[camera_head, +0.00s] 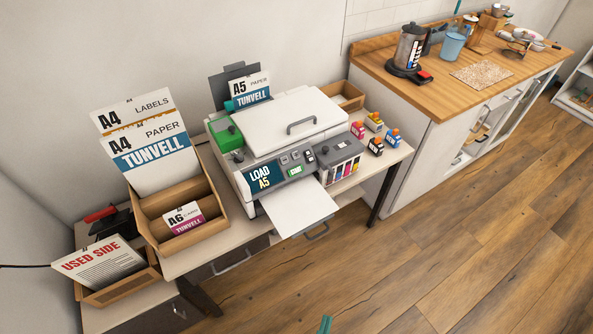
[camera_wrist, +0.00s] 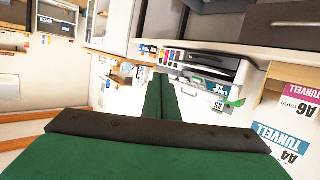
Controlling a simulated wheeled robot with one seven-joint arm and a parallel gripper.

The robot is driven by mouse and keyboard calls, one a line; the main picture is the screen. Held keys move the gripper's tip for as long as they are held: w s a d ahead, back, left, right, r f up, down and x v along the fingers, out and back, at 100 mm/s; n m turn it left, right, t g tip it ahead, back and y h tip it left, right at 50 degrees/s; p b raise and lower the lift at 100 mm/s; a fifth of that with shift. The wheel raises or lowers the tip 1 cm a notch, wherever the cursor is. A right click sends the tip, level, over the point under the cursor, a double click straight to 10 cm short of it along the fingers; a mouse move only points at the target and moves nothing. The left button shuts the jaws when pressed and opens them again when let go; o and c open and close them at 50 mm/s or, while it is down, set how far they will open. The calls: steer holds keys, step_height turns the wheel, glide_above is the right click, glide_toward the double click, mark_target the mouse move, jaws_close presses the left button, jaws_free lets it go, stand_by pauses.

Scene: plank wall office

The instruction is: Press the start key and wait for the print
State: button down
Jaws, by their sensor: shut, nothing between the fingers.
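The printer (camera_head: 290,128) stands on a light table, its lid shut. Its panel display (camera_head: 263,178) reads "LOAD A5". The green start key (camera_head: 295,171) is to the right of the display. A flat white sheet or tray (camera_head: 298,210), which I cannot tell apart, sticks out in front. My gripper (camera_wrist: 161,80) is shut and empty, its green fingers pointing towards the printer (camera_wrist: 212,68), which shows turned over in the wrist view. A small teal tip, probably my gripper, shows at the head view's bottom edge, well apart from the key.
A wooden paper holder (camera_head: 214,226) with A4 and A6 packs stands left of the printer. A "USED SIDE" tray (camera_head: 118,290) is lower left. An ink unit (camera_head: 340,160) and small cartridges (camera_head: 376,147) are on the right. The wooden floor (camera_head: 430,240) in front is clear.

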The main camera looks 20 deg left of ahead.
mark_target(296, 170)
steer(key=w+a+n+y, duration=0.1)
steer(key=w+a+n, duration=0.15)
steer(key=w, duration=0.95)
steer(key=w+a+r+n+y, duration=0.1)
steer(key=w+a+r, duration=0.3)
steer(key=w, duration=0.3)
steer(key=w+a+r+n+y, duration=0.1)
steer(key=w+a+r, duration=0.3)
steer(key=w, duration=0.4)
steer(key=w+a+r+n+y, duration=0.1)
steer(key=w+a+r, duration=0.3)
steer(key=w, duration=0.3)
steer(key=shift+w+a+g, duration=0.25)
steer(key=shift+a+g, duration=0.05)
steer(key=shift+a, duration=0.5)
steer(key=shift+a+f, duration=0.1)
steer(key=shift+w+a+f, duration=0.6)
steer(key=shift+a+f, duration=0.1)
steer(key=shift+f, duration=0.4)
steer(key=shift+w+a+f, duration=0.55)
steer(key=shift+a+f, duration=0.2)
steer(key=shift+f, duration=0.3)
steer(key=shift+w+a+f, duration=0.6)
steer(key=shift+a+f, duration=0.1)
steer(key=shift+f, duration=0.4)
steer(key=shift+w+a+f, duration=0.1)
steer(key=shift+f, duration=0.05)
steer(key=shift+w+a+f, duration=0.1)
steer(key=shift+a+f, duration=0.05)
